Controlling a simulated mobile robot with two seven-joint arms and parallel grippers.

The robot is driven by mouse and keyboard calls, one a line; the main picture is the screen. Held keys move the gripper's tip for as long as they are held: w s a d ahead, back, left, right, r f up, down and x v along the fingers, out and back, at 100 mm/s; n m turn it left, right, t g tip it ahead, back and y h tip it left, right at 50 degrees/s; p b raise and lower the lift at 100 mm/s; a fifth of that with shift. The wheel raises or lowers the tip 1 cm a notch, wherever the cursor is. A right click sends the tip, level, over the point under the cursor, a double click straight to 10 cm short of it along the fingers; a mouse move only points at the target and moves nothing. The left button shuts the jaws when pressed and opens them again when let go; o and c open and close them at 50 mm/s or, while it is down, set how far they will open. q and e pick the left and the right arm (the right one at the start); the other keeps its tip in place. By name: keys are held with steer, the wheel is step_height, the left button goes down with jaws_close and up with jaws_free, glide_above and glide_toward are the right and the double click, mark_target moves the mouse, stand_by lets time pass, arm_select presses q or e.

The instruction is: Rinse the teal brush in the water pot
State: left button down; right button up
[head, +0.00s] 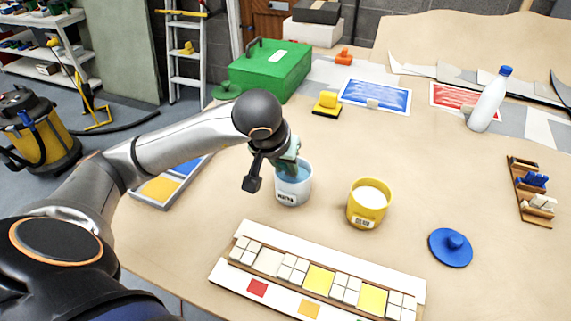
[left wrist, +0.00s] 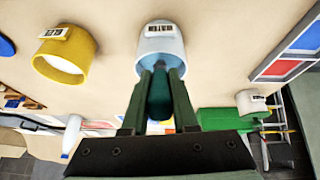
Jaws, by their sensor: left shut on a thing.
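My left gripper (head: 290,165) is above the white water pot (head: 292,188), which holds pale blue water and has a label on its front. In the left wrist view, the gripper (left wrist: 160,72) is shut on the teal brush (left wrist: 160,98), which points towards the mouth of the water pot (left wrist: 160,40). The fingers reach down at the pot's opening. The brush's tip is hidden, so I cannot tell how deep it is in the water. My right gripper is not in view.
A yellow pot (head: 370,203) with white contents stands right of the water pot. A mosaic panel (head: 262,287) lies in front, with a blue round lid (head: 450,248) to its right. A green toolbox (head: 270,70) and a white bottle (head: 487,103) stand behind.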

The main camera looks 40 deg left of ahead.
arm_select(q)
steer(key=shift+s+f+b, duration=0.1)
steer(key=shift+f+b, duration=0.5)
steer(key=shift+b, duration=0.05)
stand_by(1.7)
steer(key=shift+r+p, duration=2.3)
steer(key=shift+r, duration=1.4)
